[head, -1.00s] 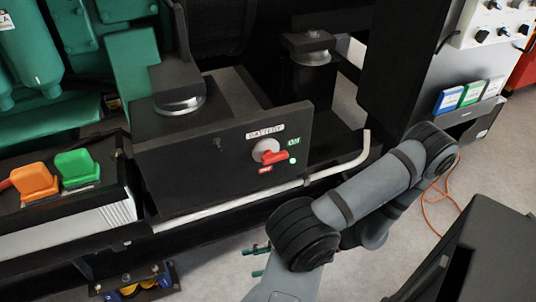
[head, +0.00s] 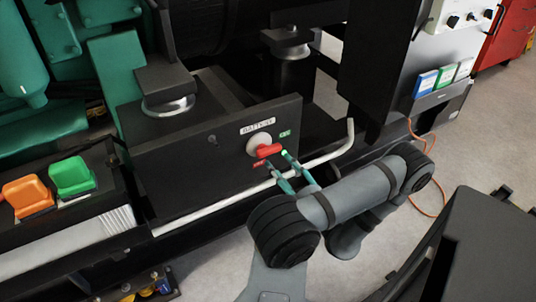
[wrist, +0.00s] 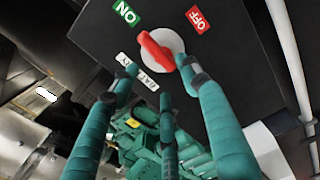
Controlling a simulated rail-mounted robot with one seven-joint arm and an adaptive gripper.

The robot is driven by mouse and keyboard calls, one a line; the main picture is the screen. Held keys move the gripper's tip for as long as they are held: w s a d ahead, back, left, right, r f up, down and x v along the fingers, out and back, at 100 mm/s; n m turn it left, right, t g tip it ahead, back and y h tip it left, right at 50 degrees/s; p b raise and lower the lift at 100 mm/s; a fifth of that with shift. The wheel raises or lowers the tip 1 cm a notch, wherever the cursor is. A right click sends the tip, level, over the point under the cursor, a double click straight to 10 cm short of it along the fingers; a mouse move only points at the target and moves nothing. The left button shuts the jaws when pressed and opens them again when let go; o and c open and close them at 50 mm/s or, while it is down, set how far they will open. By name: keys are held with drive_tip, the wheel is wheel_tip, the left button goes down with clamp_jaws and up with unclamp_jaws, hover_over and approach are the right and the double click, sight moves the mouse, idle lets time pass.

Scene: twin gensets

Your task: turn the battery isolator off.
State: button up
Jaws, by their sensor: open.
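The battery isolator is a red handle (head: 270,150) on a white round base (head: 259,143), set in the front of a black box. In the head view the handle points right. A green ON label (head: 285,133) is at its upper right and a red OFF label (head: 258,163) at its lower left. My gripper (head: 276,163) is just in front of the switch. In the wrist view the red handle (wrist: 157,52) lies just beyond the open teal fingers (wrist: 158,76), with nothing between them. I cannot tell whether a fingertip touches it. The OFF label (wrist: 198,18) is at its upper right.
A pale rail (head: 230,203) runs along the lower front of the box. Orange (head: 27,196) and green (head: 72,175) blocks sit at the left. A BATTERY label (head: 258,126) is above the switch. Open floor lies at the right, with an orange cable (head: 430,207).

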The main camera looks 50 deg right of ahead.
sight(267, 153)
drive_tip(key=x, duration=0.7)
drive_tip(key=shift+w, duration=0.2)
drive_tip(key=shift+c, duration=0.9)
clamp_jaws()
